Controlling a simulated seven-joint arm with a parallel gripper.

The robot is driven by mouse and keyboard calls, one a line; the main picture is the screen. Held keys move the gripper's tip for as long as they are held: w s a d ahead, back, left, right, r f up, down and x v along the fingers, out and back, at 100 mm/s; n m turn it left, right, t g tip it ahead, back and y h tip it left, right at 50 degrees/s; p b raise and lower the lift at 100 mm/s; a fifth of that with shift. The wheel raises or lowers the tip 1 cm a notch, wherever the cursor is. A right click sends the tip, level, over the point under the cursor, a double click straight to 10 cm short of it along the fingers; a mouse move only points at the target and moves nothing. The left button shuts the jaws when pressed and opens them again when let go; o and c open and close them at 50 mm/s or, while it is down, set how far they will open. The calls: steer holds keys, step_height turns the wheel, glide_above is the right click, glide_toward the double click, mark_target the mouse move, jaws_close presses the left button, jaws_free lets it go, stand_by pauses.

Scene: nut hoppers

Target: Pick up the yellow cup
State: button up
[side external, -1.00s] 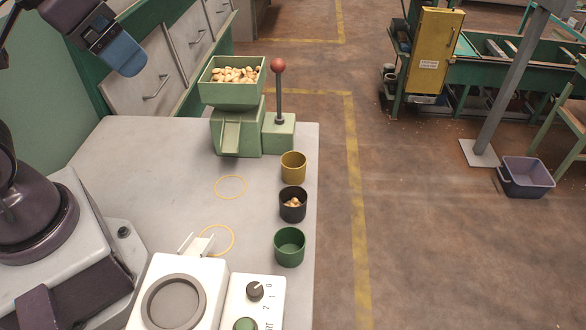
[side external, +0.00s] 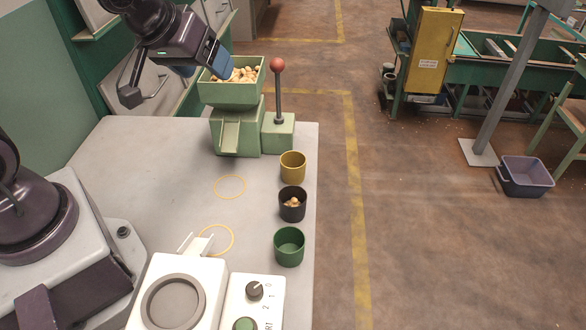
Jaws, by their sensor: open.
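The yellow cup (side external: 293,168) stands upright on the grey table near its right edge, just below the lever's base in the picture. It looks empty. My gripper (side external: 222,66) is open at the upper left, high above the table. In the picture it overlaps the left part of the green hopper, up and to the left of the yellow cup and well apart from it. Its fingers are hard to make out.
A black cup (side external: 292,206) with nuts and a green cup (side external: 289,248) stand below the yellow cup. The green hopper (side external: 232,95) full of nuts and a red-knobbed lever (side external: 278,90) stand behind it. Two yellow rings (side external: 230,187) mark clear table.

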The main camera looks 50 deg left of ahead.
steer(key=w+d+f+n+t+h, duration=0.1)
steer(key=w+f+n+h, duration=0.15)
steer(key=f, duration=0.35)
steer(key=w+d+f+n+h, duration=0.1)
steer(key=w+f+n, duration=0.2)
steer(key=f, duration=0.3)
steer(key=n+t, duration=1)
steer(key=n, duration=1.4)
glide_toward(282, 166)
steer(key=shift+m+y, duration=0.25)
steer(key=shift+y, duration=0.1)
steer(key=w, duration=0.2)
steer(key=w+d, duration=0.1)
steer(key=w, duration=0.2)
steer(key=shift+w+d+r, duration=0.1)
steer(key=shift+w+r, duration=0.05)
steer(key=shift+w, duration=1.05)
steer(key=shift+w+d, duration=0.15)
steer(key=shift+w, duration=1.25)
steer(key=shift+w+d, duration=0.2)
steer(key=shift+w, duration=1.2)
steer(key=c, duration=0.7)
steer(key=shift+c, duration=0.2)
